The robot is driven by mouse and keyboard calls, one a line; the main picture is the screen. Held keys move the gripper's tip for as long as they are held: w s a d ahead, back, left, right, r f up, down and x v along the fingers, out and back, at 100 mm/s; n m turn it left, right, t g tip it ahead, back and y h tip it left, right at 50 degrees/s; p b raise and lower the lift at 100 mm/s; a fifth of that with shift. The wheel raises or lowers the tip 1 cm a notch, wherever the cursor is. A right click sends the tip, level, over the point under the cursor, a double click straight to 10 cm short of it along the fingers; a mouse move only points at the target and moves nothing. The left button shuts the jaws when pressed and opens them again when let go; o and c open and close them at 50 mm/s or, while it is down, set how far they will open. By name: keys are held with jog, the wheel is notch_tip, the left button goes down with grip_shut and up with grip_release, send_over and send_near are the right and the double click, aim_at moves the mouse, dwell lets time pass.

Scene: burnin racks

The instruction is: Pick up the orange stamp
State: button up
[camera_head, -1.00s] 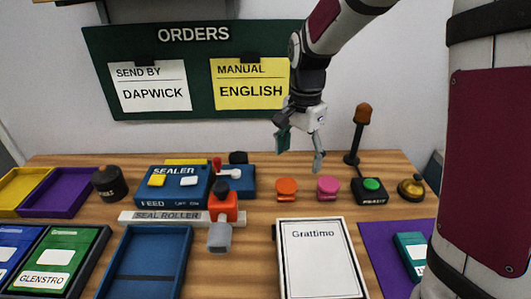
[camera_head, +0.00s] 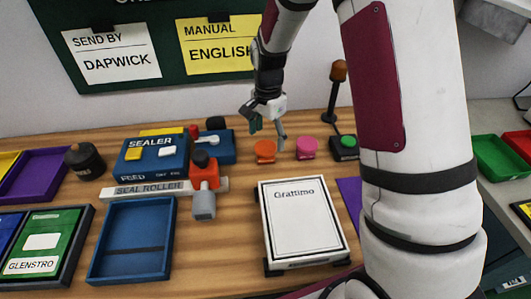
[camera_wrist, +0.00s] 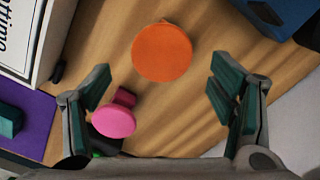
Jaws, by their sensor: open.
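The orange stamp (camera_head: 265,151) stands on the wooden table near its back edge, just left of a pink stamp (camera_head: 306,147). My gripper (camera_head: 267,128) is open and empty, above and close to the orange stamp. In the wrist view the round top of the orange stamp (camera_wrist: 162,52) lies ahead of and between the open fingers (camera_wrist: 160,90). The pink stamp (camera_wrist: 114,120) shows near the left finger in that view. The orange stamp's lower part is hidden under its top there.
A blue sealer (camera_head: 150,158) and a red-handled seal roller (camera_head: 204,180) stand to the left. The white Grattimo box (camera_head: 302,222) lies in front. A lamp (camera_head: 336,90) and a green-button device (camera_head: 345,147) are to the right. Bare table surrounds the orange stamp's front.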

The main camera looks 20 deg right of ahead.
aim_at(266, 146)
jog(key=f, duration=0.5)
jog(key=shift+a, duration=0.35)
jog(key=shift+r, duration=0.1)
jog(key=c, duration=1.3)
